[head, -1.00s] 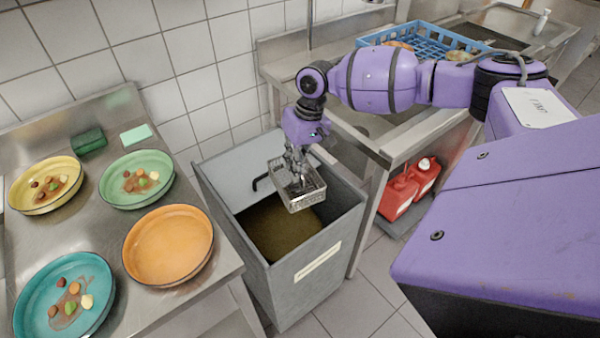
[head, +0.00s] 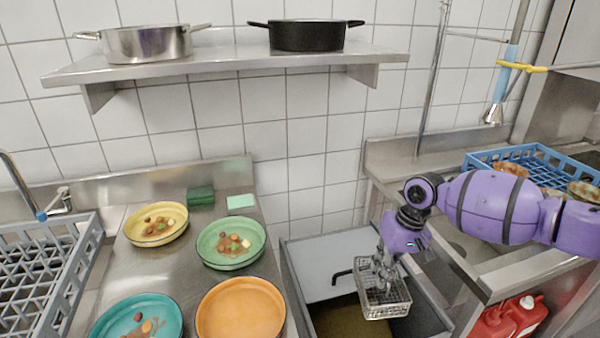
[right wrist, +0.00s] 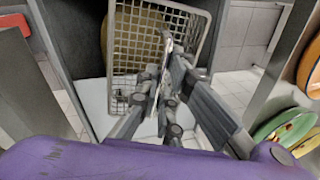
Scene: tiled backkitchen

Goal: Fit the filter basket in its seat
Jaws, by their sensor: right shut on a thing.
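The filter basket (head: 388,303) is a small rectangular wire-mesh basket. My right gripper (head: 380,270) is shut on it and holds it over the open top of a grey box-shaped bin (head: 310,267). In the right wrist view the mesh of the basket (right wrist: 198,22) shows close up, with the gripper fingers (right wrist: 165,100) at its near side. Brownish contents (head: 345,322) lie low inside the bin. I cannot make out a seat for the basket with certainty. My left gripper is not in view.
A steel counter on the left bears yellow (head: 157,223), green (head: 230,243), orange (head: 240,310) and teal (head: 140,316) dishes. A grey rack (head: 90,240) is at far left. A steel sink unit with a blue crate (head: 478,160) and red canisters (head: 525,312) flank the bin's right.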

